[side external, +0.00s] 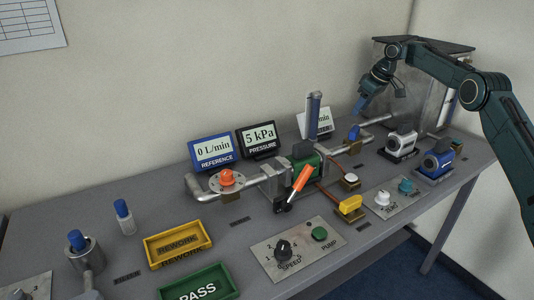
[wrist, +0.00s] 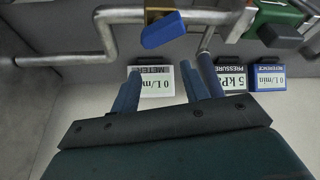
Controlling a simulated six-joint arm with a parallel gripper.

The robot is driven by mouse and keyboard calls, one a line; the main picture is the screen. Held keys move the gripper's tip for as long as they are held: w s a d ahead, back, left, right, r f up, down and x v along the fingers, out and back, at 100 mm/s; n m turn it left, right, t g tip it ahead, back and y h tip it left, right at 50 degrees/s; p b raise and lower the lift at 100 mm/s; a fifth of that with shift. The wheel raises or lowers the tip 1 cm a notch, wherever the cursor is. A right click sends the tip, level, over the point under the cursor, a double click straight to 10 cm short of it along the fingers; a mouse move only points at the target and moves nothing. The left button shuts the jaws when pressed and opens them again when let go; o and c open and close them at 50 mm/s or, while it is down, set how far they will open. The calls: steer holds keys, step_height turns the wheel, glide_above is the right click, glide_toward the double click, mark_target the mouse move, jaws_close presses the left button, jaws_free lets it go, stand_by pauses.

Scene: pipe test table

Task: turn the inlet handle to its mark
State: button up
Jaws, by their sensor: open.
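A blue lever handle (side external: 353,132) sits on a valve on the grey pipe at the back right of the rig. It also shows in the wrist view (wrist: 163,30), on a brass-coloured valve body, slanting off the pipe line. I take it for the inlet handle; no label is readable on it. Its mark cannot be made out. My gripper (side external: 380,101) is open and empty above and behind this handle, apart from it. In the wrist view my gripper's two fingers (wrist: 160,68) point toward the pipe, with the handle beyond their tips.
A tall grey-blue column (side external: 313,115) stands left of the handle. An orange lever (side external: 301,180) and a yellow handle (side external: 350,204) are nearer the front. Reference (side external: 212,151) and pressure (side external: 258,139) displays stand behind the pipes. A metal tank (side external: 425,90) is at the back right.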

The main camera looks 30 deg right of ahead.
mark_target(355, 129)
steer(key=shift+w+a+r+m+h, duration=0.25)
steer(key=shift+w+m, duration=0.1)
steer(key=shift+m, duration=0.15)
steer(key=shift+w+a+r+m+h, duration=0.15)
steer(key=shift+w+m+h, duration=0.15)
steer(key=shift+m, duration=0.2)
steer(key=s+a+r+m+g+h, duration=0.2)
steer(key=s+a+r+m+h, duration=0.2)
steer(key=m, duration=0.9)
steer(key=shift+a, duration=0.75)
steer(key=shift+w+d, duration=0.1)
steer(key=shift+x, duration=6.8)
steer(key=shift+c, duration=0.4)
steer(key=c, duration=0.9)
